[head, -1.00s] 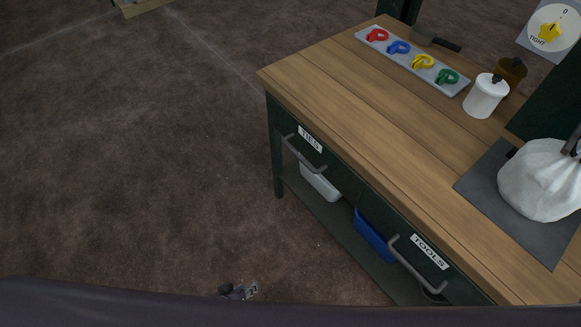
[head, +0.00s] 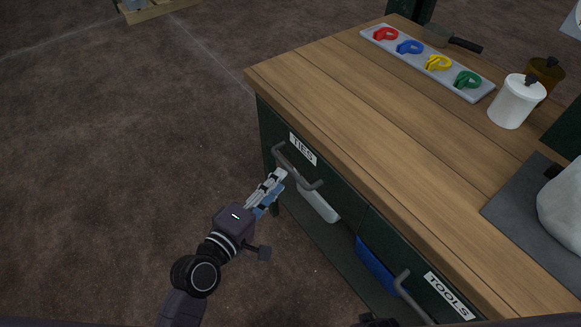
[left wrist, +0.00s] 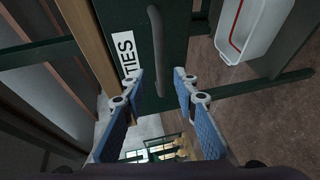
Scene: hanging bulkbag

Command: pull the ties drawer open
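The ties drawer (head: 338,184) is a dark green front under the bench's near left end, with a white TIES label (head: 303,149). It looks shut, flush with the bench. Its grey bar handle (head: 298,179) also shows in the left wrist view (left wrist: 156,35). My left gripper (head: 283,175) is at this handle, and in the left wrist view (left wrist: 159,73) its fingers are apart. The handle's near end appears between the fingertips there. I cannot tell whether they touch it. My right gripper is not clearly in view.
The wooden bench top (head: 370,110) holds a tray of coloured clips (head: 425,62), a white jar (head: 515,100) and a white bag (head: 563,212). A tools drawer handle (head: 408,293) sticks out to the right. White and blue bins (head: 375,265) stand on the shelf below.

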